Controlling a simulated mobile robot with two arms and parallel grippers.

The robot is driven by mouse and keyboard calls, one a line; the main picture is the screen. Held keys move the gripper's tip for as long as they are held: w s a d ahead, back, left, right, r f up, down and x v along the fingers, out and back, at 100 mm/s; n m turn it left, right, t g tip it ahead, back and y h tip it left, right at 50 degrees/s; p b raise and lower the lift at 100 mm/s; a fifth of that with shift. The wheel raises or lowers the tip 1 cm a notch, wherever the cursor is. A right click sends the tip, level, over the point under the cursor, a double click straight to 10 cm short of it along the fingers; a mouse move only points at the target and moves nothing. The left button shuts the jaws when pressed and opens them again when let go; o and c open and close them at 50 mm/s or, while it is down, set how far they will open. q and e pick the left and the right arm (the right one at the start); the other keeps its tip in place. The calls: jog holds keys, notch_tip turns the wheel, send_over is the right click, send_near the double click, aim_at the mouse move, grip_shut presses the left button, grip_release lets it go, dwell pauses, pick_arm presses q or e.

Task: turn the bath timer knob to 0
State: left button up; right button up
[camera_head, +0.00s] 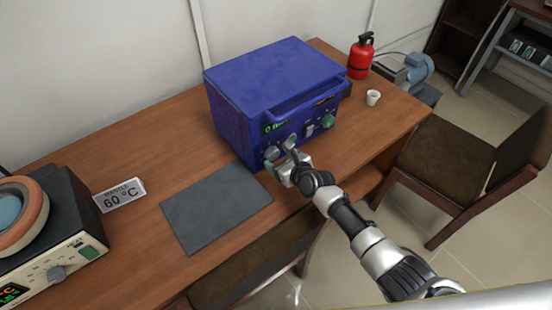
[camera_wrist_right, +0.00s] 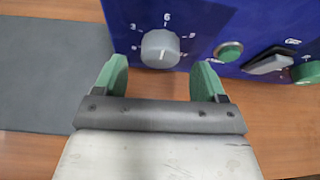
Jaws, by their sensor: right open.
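The blue bath box (camera_head: 275,80) stands on the wooden table, its front panel facing my right arm. A round grey knob (camera_wrist_right: 160,48) with a dial scale, a 6 above it, shows in the right wrist view. Its pointer is too faint to read. My right gripper (camera_wrist_right: 160,82) is open, with green fingertips on either side of and just short of this knob, apart from it. In the head view the right gripper (camera_head: 286,168) is at the panel's lower left and partly covers the front. Small grey knobs (camera_head: 271,153) show beside it. My left gripper is not in view.
A green button (camera_wrist_right: 229,51), a rocker switch (camera_wrist_right: 268,62) and a green knob (camera_wrist_right: 306,72) sit right of the grey knob. A dark mat (camera_head: 215,207) lies in front of the box. A white cup (camera_head: 373,97) and red extinguisher (camera_head: 361,56) stand at its right.

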jog(key=shift+b+x, duration=0.35)
jog(key=shift+x, duration=0.95)
jog(key=c, duration=0.9)
